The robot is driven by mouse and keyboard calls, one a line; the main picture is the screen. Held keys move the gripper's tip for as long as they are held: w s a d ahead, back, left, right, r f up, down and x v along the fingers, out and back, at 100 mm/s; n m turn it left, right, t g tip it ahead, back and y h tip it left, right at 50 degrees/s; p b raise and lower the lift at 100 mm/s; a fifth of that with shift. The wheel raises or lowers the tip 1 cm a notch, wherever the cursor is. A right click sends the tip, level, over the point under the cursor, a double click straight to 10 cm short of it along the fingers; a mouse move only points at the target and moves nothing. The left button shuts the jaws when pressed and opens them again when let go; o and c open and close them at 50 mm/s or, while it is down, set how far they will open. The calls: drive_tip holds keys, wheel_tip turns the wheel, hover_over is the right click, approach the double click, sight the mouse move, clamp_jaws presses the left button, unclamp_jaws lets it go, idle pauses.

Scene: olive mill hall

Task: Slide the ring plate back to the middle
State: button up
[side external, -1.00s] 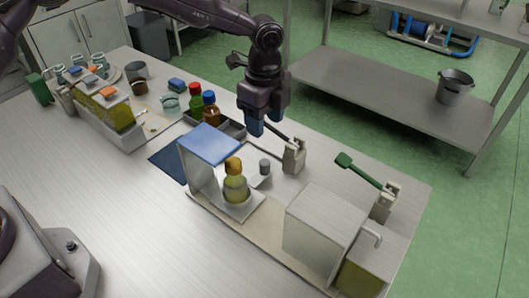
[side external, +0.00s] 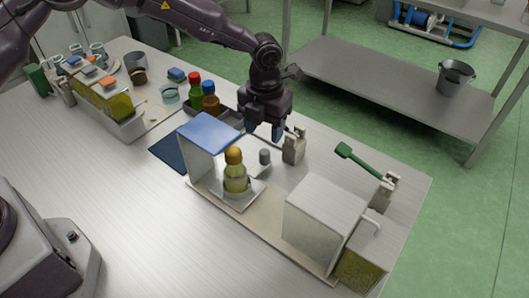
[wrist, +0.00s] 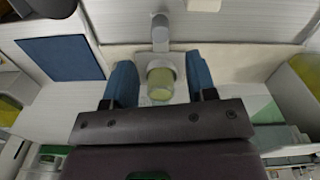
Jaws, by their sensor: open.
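I cannot tell for certain which part is the ring plate. A pale plate (side external: 243,203) lies under a bottle of yellow-green oil with an orange cap (side external: 234,156), beside a blue-topped stand (side external: 209,134). No ring shows clearly on it. My gripper (side external: 264,133) points down behind this stand, close to a beige lever block (side external: 294,147). Contact cannot be told. In the wrist view its two blue fingers (wrist: 160,84) are apart. Between them shows a short cylinder with a yellow-green face (wrist: 160,83), with a grey post above it. Nothing is visibly gripped.
A small grey cylinder (side external: 265,156) stands near the bottle. A white box (side external: 323,222) is at the front right, with a green-handled lever (side external: 360,165) behind it. A dark tray with red- and blue-capped bottles is left of my gripper. The table's left front is clear.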

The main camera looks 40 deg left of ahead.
sight(264, 151)
wheel_tip(264, 151, down, 8)
drive_tip(key=shift+f, duration=0.1)
drive_tip(key=shift+c, duration=0.3)
